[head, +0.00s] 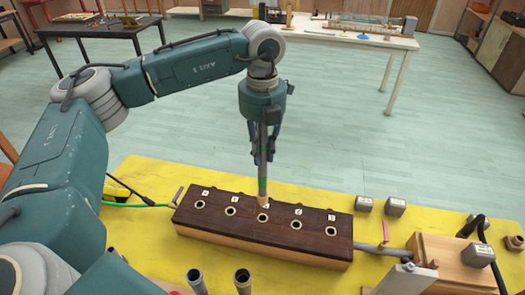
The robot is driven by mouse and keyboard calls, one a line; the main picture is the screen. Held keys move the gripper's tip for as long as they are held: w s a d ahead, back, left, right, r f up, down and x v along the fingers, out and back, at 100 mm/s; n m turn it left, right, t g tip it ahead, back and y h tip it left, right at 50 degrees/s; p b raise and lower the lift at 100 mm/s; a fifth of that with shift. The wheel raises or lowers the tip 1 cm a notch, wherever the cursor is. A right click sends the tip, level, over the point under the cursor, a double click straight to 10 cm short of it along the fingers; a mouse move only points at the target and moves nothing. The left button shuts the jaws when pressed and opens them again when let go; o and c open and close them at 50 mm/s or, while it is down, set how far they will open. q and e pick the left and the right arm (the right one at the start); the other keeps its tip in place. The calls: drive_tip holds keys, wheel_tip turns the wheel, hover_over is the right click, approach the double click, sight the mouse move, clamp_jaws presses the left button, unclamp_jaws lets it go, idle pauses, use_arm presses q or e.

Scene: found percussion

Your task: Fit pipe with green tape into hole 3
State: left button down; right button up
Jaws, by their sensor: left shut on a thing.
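My left gripper (263,157) is shut on a grey pipe (263,190) with a band of green tape, and holds it upright. The pipe's lower end is pale and shows right beside the middle hole (262,217) of a dark-topped wooden block (247,224). The hole's opening still shows in front of the pipe, so the end looks just above or behind it; I cannot tell the gap. The block has a row of several holes with small white labels, too small to read surely. My right gripper is not in view.
The block lies on a yellow table top (150,235). Two pipes (243,281) stand at the front edge. Two grey metal weights (396,206) sit behind right, and a wooden box (445,260) stands at the right. A green cable (130,206) runs at the left.

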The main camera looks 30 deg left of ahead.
sight(263, 168)
use_arm(q)
drive_tip(key=shift+f+b, duration=2.1)
drive_tip(key=shift+f, duration=0.8)
drive_tip(key=shift+b, duration=0.5)
